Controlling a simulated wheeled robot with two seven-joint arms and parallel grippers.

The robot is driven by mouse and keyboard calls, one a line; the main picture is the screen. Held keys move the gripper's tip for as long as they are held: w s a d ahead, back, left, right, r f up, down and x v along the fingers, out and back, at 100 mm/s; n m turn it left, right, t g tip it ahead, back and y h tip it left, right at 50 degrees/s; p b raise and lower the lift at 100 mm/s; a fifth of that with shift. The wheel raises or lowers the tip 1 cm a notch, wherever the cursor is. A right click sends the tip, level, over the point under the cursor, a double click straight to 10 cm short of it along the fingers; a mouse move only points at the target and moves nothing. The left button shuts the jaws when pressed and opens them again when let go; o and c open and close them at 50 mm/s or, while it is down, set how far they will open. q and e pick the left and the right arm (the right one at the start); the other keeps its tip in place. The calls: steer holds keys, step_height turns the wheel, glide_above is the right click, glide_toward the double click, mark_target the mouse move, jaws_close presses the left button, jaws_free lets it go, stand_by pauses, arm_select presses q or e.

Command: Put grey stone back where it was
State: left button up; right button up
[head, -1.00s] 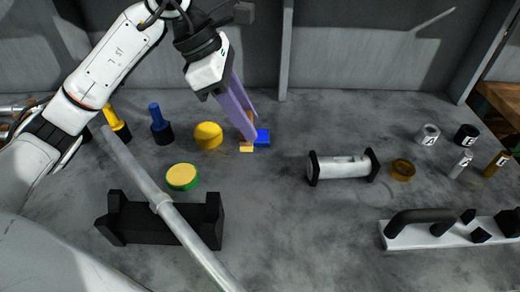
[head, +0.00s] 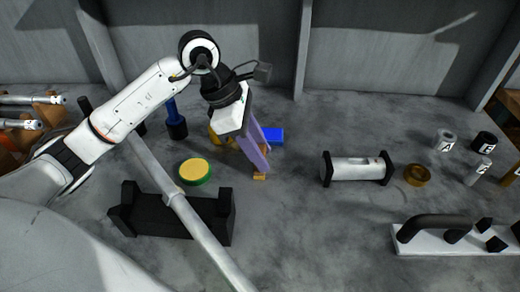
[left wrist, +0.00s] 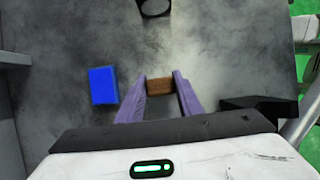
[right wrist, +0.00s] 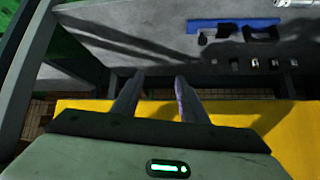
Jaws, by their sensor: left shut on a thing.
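My left gripper (head: 258,171) has long purple fingers pointing down. It is shut on a small orange-brown block (head: 260,177), which also shows between the fingertips in the left wrist view (left wrist: 159,87). Whether the block touches the table is hard to tell. A blue block (head: 273,136) lies behind the left fingers; it is left of them in the left wrist view (left wrist: 103,86). I cannot pick out a grey stone as such. My right gripper (right wrist: 160,80) has its fingers apart with nothing between them.
A green-and-yellow disc (head: 195,171) and a black cradle (head: 185,218) stand left of the fingers. A blue-and-black peg (head: 174,120) is behind. A white cylinder with black ends (head: 356,168), a brown ring (head: 417,175) and a white-based rack (head: 455,238) are right. The table between is clear.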

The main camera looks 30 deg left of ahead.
arm_select(q)
steer(key=o, duration=1.1)
steer(key=shift+f, duration=0.1)
steer(key=shift+a+r, duration=0.1)
steer(key=shift+r, duration=0.4)
steer(key=v, duration=1.1)
steer(key=shift+r+p, duration=0.2)
steer(key=shift+p, duration=0.25)
steer(key=shift+s+f, duration=0.1)
steer(key=shift+s, duration=0.05)
